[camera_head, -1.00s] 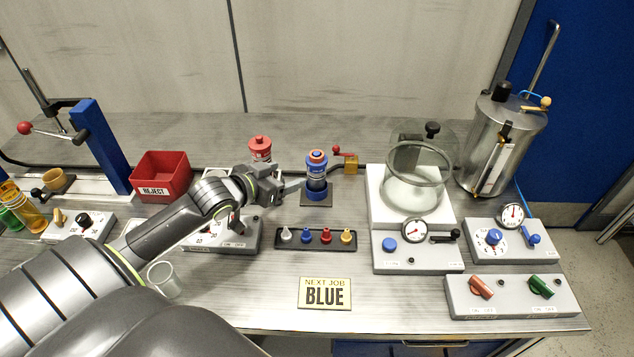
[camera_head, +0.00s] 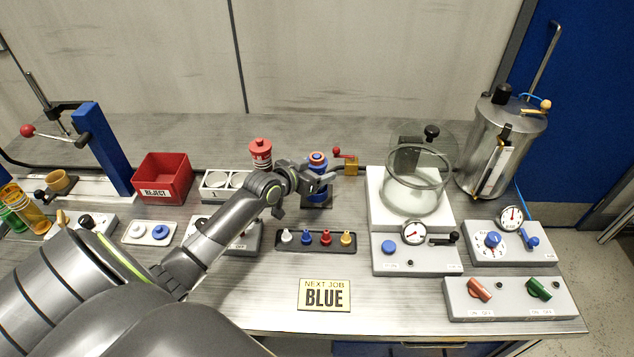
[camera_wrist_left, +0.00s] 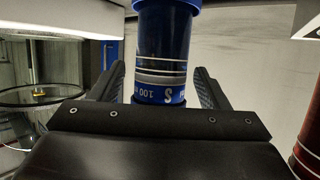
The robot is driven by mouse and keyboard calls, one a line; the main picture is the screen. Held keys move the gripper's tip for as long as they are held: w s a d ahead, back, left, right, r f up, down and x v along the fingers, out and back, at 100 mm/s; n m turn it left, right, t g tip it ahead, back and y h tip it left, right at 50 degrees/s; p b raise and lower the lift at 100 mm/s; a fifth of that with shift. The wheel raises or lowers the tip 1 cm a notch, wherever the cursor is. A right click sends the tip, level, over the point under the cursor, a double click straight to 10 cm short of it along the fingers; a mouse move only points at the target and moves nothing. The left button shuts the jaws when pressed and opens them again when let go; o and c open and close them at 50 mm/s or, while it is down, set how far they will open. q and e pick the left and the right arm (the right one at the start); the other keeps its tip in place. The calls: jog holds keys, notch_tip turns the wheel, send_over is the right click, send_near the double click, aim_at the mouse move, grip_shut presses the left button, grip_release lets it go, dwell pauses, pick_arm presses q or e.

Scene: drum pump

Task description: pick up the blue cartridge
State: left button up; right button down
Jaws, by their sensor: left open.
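In the left wrist view the cartridge (camera_wrist_left: 163,48) stands between the two open fingers, with gaps visible on both sides. My right gripper does not show.
A red-capped container (camera_head: 260,152) stands just left of the gripper. A red reject bin (camera_head: 163,177) is further left. A rack of coloured nozzles (camera_head: 316,246) lies in front. A glass chamber (camera_head: 417,180) stands to the right. A sign (camera_head: 324,296) reads "NEXT JOB BLUE".

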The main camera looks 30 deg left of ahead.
pick_arm(q)
jog(key=shift+w+f, duration=0.2)
jog(key=shift+w, duration=0.15)
jog(key=c, duration=1.4)
jog(key=shift+r, duration=0.1)
jog(key=shift+c, duration=0.2)
